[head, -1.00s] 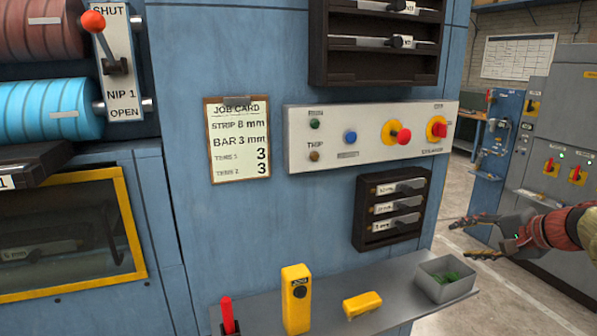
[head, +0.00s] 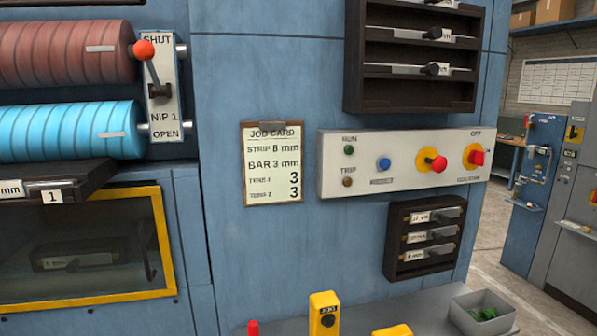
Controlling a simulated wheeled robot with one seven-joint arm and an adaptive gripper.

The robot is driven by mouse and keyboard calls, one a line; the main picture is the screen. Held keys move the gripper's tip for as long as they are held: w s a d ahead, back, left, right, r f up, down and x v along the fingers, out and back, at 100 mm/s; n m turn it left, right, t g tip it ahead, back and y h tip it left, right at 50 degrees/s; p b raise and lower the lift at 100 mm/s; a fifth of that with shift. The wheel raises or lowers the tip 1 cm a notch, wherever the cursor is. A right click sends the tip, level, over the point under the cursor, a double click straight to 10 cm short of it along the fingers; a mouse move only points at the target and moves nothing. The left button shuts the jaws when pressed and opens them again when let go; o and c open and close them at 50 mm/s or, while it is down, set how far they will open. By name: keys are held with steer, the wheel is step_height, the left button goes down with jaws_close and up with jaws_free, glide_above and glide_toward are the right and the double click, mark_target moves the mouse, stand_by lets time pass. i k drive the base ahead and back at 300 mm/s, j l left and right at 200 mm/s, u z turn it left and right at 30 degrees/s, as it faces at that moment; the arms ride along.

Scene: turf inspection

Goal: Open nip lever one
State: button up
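Nip lever one is a red-knobbed lever (head: 151,66) on a white plate (head: 164,108) marked SHUT at the top, NIP 1 and OPEN at the bottom. Its knob is up at the SHUT end. The plate stands at the right ends of a dark red roller (head: 60,54) and a light blue roller (head: 65,131). My gripper is not in the head view now, so its state and its place relative to the lever are hidden.
A job card (head: 272,163) and a control panel (head: 335,165) are on the blue cabinet, right of the lever. Dark racks (head: 398,270) hold bars. A shelf (head: 370,310) below carries a yellow JOG box (head: 324,316) and a grey bin (head: 505,325). A yellow-framed window (head: 163,240) is lower left.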

mark_target(144, 50)
steer(key=u, duration=1.5)
